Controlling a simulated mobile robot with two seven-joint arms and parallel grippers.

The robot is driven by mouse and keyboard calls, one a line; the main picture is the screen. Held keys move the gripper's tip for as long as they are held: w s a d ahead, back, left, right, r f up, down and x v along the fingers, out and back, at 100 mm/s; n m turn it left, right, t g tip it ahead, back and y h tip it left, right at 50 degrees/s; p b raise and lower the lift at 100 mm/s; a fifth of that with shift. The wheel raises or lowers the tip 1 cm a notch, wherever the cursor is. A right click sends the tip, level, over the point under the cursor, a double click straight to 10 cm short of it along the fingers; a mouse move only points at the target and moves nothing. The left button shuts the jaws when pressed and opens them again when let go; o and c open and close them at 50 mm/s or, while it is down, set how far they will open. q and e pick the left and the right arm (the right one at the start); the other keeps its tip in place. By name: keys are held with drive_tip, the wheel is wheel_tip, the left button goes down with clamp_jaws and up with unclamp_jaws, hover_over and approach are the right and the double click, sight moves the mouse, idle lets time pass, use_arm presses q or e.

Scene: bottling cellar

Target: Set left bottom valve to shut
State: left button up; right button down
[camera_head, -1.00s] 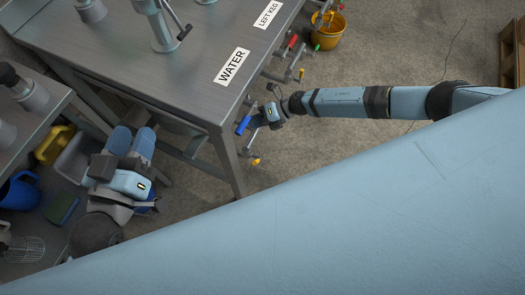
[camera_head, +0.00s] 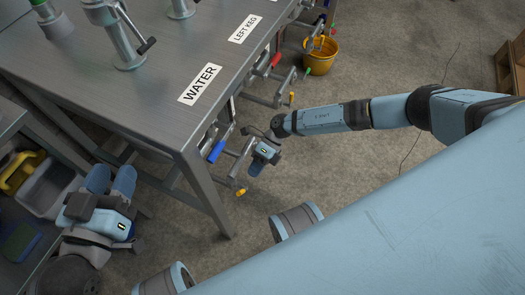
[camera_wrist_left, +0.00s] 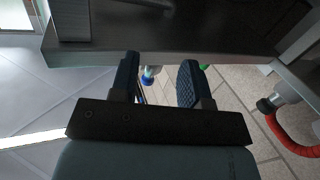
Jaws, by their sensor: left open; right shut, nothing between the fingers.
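Under the steel bench edge by the WATER label (camera_head: 199,84) are a blue-handled valve (camera_head: 216,151) and a lower valve with a yellow tip (camera_head: 241,191). I cannot tell which valve is the left bottom one. My right gripper (camera_head: 255,170) is shut and empty, just right of the blue handle and above the yellow tip. My left gripper (camera_head: 110,179) is open and empty, left of the bench's near leg; its spread fingers show in the left wrist view (camera_wrist_left: 157,85).
A yellow bucket (camera_head: 320,62) stands on the floor beyond the valves. A lower shelf at left holds a grey bin (camera_head: 45,190) and a yellow object (camera_head: 18,172). A wooden crate (camera_head: 510,65) is at far right. Floor right of the bench is mostly clear.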

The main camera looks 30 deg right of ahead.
sight(242, 190)
drive_tip(key=b+x, duration=0.1)
drive_tip(key=x, duration=0.3)
drive_tip(key=shift+s+a+f+b, duration=0.1)
drive_tip(key=shift+a+f+b, duration=0.1)
drive_tip(key=shift+b, duration=0.1)
drive_tip(key=shift+s+a+f, duration=0.2)
drive_tip(key=shift+a+f, duration=0.05)
drive_tip(key=shift+a, duration=0.15)
use_arm(q)
drive_tip(key=shift+w+a+r+m+t, duration=0.2)
drive_tip(key=shift+w+a+m+t, duration=0.2)
drive_tip(key=shift+w+m, duration=0.35)
drive_tip(key=shift+s, duration=0.15)
